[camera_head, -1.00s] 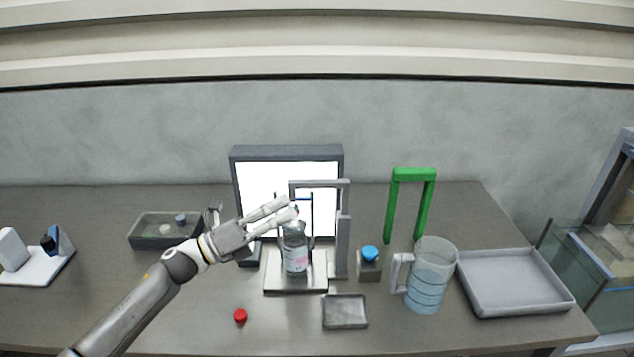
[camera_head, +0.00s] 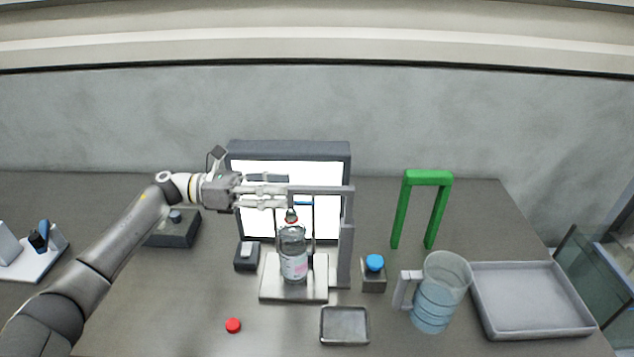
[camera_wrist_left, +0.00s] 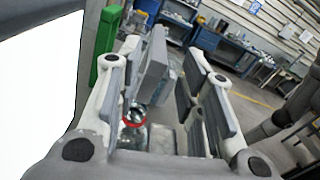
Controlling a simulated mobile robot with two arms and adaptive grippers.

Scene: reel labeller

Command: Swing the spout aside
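The spout (camera_head: 322,190) is a grey horizontal bar on top of an upright post (camera_head: 345,245), reaching left above a clear bottle (camera_head: 292,255) with a red-ringed neck. The bottle stands upright on the pale base plate (camera_head: 270,292). My left gripper (camera_head: 286,190) is open at the spout's free left end, above the bottle. In the left wrist view, a grey bar, apparently the spout (camera_wrist_left: 151,68), shows between the spread fingers of the gripper (camera_wrist_left: 165,80), closer to the left finger. Whether they touch is unclear. The bottle's red neck ring (camera_wrist_left: 133,121) shows below. My right gripper is out of view.
A lit white panel (camera_head: 262,222) stands behind the spout. A green arch (camera_head: 428,178), a blue-topped block (camera_head: 374,280), a jug with water (camera_head: 432,305) and a grey tray (camera_head: 530,325) stand to the right. A red cap (camera_head: 233,325) and small dish (camera_head: 344,312) lie in front.

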